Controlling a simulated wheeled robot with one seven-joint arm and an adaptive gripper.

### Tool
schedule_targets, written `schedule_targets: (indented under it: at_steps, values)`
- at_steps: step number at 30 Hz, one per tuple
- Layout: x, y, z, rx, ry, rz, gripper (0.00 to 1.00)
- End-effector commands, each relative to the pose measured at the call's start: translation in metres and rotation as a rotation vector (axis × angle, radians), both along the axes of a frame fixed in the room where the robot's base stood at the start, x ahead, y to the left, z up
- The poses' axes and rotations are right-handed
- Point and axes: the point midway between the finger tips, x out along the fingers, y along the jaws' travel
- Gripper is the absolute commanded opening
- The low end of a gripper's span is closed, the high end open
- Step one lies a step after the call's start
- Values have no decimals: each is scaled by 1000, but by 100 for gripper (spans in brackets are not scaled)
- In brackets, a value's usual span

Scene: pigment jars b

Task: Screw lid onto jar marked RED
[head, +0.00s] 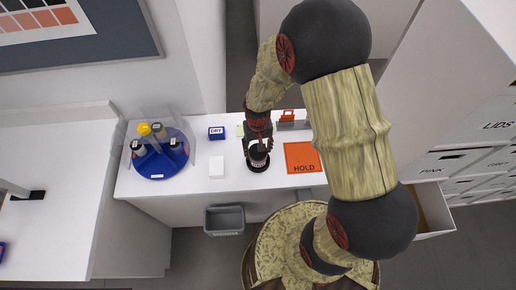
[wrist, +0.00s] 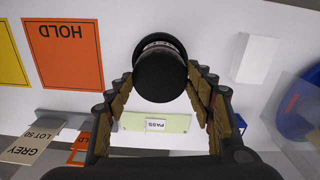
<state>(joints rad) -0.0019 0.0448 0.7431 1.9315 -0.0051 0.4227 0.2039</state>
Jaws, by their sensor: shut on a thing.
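A jar (head: 258,153) with a pale label stands on a dark round base on the white counter, below my gripper in the head view. Its label is too small to read there, so I cannot confirm RED. In the wrist view a black round lid (wrist: 160,78) is between the fingertips of my gripper (wrist: 160,84), with a strip of the pale label (wrist: 158,45) just beyond it. My gripper (head: 258,141) is shut on this lid, at the jar's top. I cannot tell whether the lid is seated or threaded.
A blue turntable (head: 160,172) with several jars, one yellow-topped, stands at left. An orange HOLD mat (head: 302,158) lies right of the jar. A white block (head: 216,167), a DRY box (head: 216,133) and a green PASS mat (wrist: 180,123) are nearby. A grey bin (head: 224,220) stands below.

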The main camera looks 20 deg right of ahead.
Motion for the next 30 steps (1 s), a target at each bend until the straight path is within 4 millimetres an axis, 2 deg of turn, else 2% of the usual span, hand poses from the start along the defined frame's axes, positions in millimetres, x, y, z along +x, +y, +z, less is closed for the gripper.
schedule_targets:
  at_steps: [4,5,6,16,25,30]
  values:
    - [0,0,0,0,0,1,14]
    - [0,0,0,0,0,1,54]
    - [0,0,0,0,-1,1,56]
    - [0,0,0,0,0,2,74]
    - [0,0,1,0,-1,3,74]
    - [1,0,16,0,-3,3,74]
